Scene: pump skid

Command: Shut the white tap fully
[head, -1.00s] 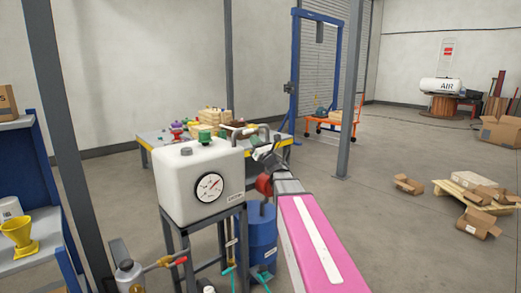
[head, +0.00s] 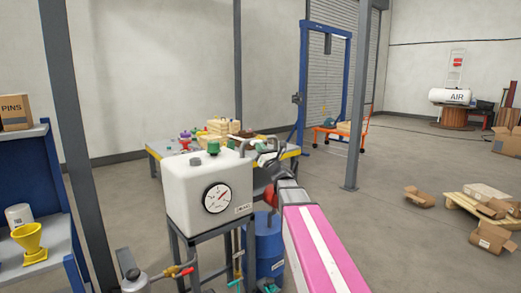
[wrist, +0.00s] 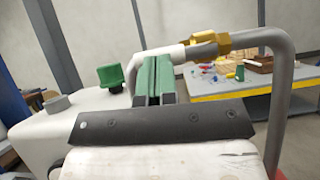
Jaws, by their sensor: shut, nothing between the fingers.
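The white tap shows in the wrist view as a pale lever (wrist: 163,54) on a brass valve body (wrist: 212,44), set in a bent grey pipe. My gripper (wrist: 155,62) has green fingers pressed together with nothing between them. The fingertips overlap the lever's lower edge in the picture; I cannot tell whether they touch it. In the head view my gripper (head: 268,158) is at the right of the white tank (head: 185,197), close to its pipe, and the tap is too small there to read its angle.
The tank carries a green cap (wrist: 110,75) and a round gauge (head: 217,198). A blue drum (head: 268,245) stands below my arm. A table with blocks (head: 160,152) is behind. A blue shelf with a yellow funnel (head: 30,238) is at left. Floor at right is mostly open.

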